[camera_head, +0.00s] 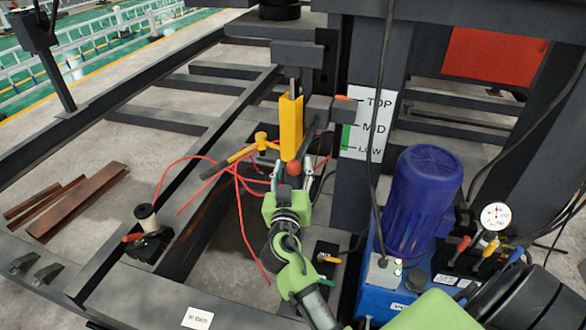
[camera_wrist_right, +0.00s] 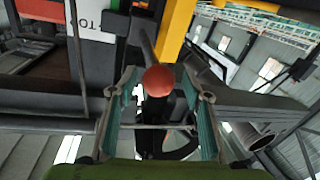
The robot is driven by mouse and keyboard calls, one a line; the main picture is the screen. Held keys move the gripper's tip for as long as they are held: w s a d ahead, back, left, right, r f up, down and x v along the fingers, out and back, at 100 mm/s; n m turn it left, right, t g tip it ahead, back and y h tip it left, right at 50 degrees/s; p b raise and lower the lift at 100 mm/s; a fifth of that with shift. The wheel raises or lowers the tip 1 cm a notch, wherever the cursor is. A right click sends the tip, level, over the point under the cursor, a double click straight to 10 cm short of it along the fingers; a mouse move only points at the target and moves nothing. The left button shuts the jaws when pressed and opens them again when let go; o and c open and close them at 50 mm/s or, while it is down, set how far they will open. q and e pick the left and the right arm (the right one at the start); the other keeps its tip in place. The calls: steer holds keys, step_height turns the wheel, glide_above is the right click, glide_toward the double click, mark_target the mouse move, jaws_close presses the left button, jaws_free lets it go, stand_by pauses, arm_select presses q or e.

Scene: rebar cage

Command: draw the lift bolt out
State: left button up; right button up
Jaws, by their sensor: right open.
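A dark rod with a red ball knob, which looks like the lift bolt (camera_head: 294,168), sits at the post below the yellow block (camera_head: 290,128). Its knob faces me. My right gripper (camera_head: 291,180) is open just in front of the knob. In the right wrist view the knob of the lift bolt (camera_wrist_right: 159,80) lies between the two green-padded fingers of my right gripper (camera_wrist_right: 160,103), with gaps on both sides. The rod runs back from the knob toward the dark bracket. Where the rod enters the bracket is hard to see. My left gripper is out of view.
A TOP/MID/LOW sign (camera_head: 368,125) stands right of the bolt. A blue pump motor (camera_head: 422,200) with a gauge (camera_head: 494,216) and levers is close on the right. An orange hammer-like tool (camera_head: 262,142) and loose red cord (camera_head: 240,220) lie left. Dark beams surround the space.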

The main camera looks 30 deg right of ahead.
steer(key=shift+r, duration=0.1)
step_height(320, 180, up, 10)
steer(key=shift+f, duration=0.1)
stand_by(0.3)
stand_by(0.4)
